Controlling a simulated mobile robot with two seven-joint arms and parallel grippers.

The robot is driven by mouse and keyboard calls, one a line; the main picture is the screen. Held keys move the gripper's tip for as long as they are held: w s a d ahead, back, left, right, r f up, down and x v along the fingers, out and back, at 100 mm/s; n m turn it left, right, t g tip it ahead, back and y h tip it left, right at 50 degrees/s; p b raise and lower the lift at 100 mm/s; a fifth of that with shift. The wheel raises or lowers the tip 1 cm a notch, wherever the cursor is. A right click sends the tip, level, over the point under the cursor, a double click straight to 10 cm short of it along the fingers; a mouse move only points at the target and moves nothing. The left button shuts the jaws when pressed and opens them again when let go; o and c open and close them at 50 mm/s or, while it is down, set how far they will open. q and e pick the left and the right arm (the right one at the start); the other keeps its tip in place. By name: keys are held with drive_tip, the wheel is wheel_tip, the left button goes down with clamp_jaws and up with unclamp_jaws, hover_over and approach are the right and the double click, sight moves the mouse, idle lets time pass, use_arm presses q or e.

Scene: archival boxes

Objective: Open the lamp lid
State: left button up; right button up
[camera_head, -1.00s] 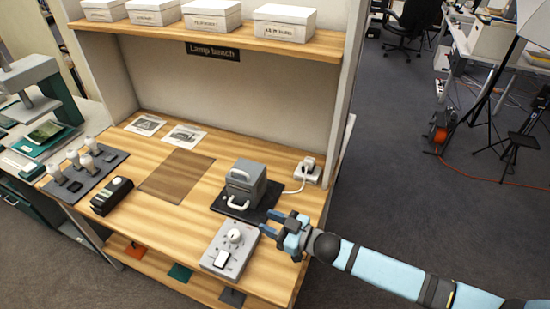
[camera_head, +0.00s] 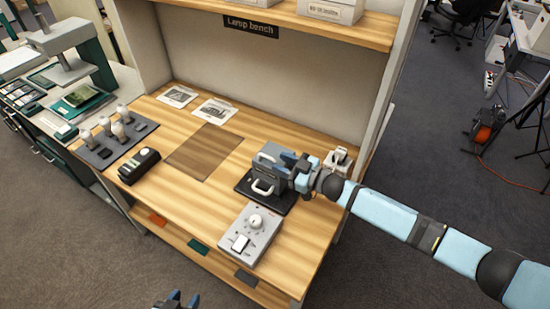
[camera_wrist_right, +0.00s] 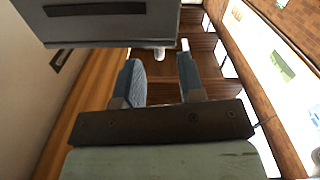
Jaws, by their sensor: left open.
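The lamp is a grey box (camera_head: 266,170) with a white handle (camera_head: 262,188) on its front, standing on a black base plate (camera_head: 279,204) on the bench. Its lid looks closed, though my right gripper hides part of the top. My right gripper (camera_head: 288,164) is at the box's upper right side; contact cannot be told. In the right wrist view its two fingers (camera_wrist_right: 162,82) are apart with nothing between them, and the grey box (camera_wrist_right: 110,25) is just beyond them at the top. My left gripper (camera_head: 176,299) shows only its tips at the bottom edge, open.
A grey control box (camera_head: 249,234) with a knob and switch stands in front of the lamp. A white socket (camera_head: 339,160) is behind my right gripper. A black device (camera_head: 139,165) and a tray of bulbs (camera_head: 104,152) are at the left. The brown mat (camera_head: 203,150) is clear.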

sight(274, 160)
drive_tip(key=shift+x, duration=1.45)
drive_tip(key=shift+c, duration=0.5)
clamp_jaws()
drive_tip(key=shift+r, duration=0.15)
